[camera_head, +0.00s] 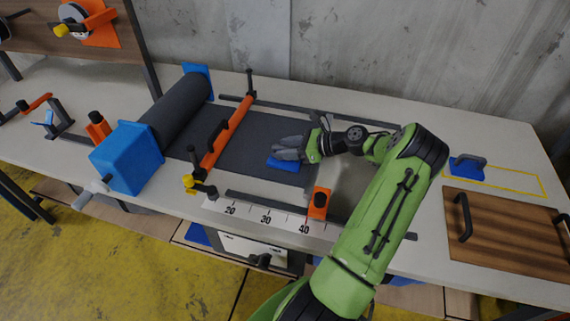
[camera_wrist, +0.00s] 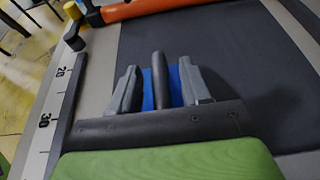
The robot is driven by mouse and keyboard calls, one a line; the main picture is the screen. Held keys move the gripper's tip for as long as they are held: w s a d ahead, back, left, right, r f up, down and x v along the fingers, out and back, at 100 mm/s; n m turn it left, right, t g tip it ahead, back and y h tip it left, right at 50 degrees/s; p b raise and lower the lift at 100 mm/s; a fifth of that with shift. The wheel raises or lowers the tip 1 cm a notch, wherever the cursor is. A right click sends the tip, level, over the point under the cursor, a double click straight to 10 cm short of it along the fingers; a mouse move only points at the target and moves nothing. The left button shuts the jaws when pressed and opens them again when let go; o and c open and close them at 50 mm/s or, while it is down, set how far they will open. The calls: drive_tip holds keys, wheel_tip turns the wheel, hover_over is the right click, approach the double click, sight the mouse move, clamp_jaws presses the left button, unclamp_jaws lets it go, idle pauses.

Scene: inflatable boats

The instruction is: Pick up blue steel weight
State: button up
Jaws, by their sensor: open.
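A blue steel weight (camera_head: 285,164) lies on the dark sheet on the bench, mostly hidden under my gripper (camera_head: 281,148) in the head view. In the wrist view, the blue of the weight (camera_wrist: 148,92) shows between the fingers of my gripper (camera_wrist: 158,80), and its dark upright handle (camera_wrist: 159,75) stands between them. My gripper is open, with one finger on each side of the handle and a gap visible on both sides. A second blue weight (camera_head: 466,168) with a grey handle sits at the right by the yellow outline.
An orange bar (camera_head: 228,132) crosses the dark sheet (camera_head: 245,145) left of my gripper. A dark roll (camera_head: 178,110) with blue ends is farther left. An orange-and-black clamp (camera_head: 318,203) and a number scale (camera_head: 265,217) are at the front. A wooden board (camera_head: 505,235) lies at the right.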

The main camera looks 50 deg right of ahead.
drive_tip(key=shift+w+a+f, duration=0.15)
drive_tip(key=shift+w+f, duration=0.05)
drive_tip(key=shift+w, duration=0.1)
drive_tip(key=shift+r, duration=0.1)
clamp_jaws()
idle(1.0)
drive_tip(key=shift+r, duration=0.1)
